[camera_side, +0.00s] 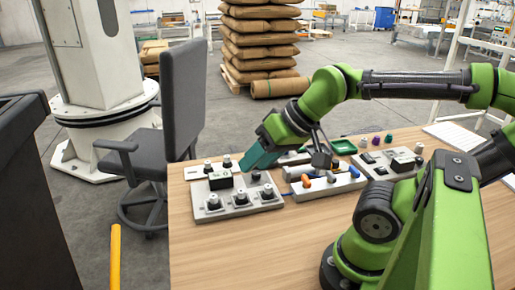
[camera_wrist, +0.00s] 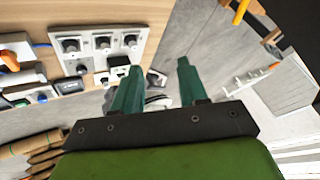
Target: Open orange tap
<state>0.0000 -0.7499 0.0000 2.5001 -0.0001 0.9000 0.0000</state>
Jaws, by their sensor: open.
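The orange tap (camera_side: 305,181) sits at the left end of a light manifold block (camera_side: 325,188) on the table, beside a grey tap (camera_side: 331,177) and a blue tap (camera_side: 354,171). In the wrist view the orange tap (camera_wrist: 10,60) is at the far left edge, partly cut off. My gripper (camera_side: 250,163) has teal fingers and is above the back of the table, left of and behind the orange tap, apart from it. In the wrist view my gripper (camera_wrist: 159,66) is open, with nothing held between its fingers.
A knob panel (camera_side: 238,200) stands left of the manifold. A switch box (camera_side: 388,163), a green tray (camera_side: 343,147) and small coloured pieces stand to the right. The front of the wooden table (camera_side: 235,255) is clear. A grey chair (camera_side: 180,110) stands at its left.

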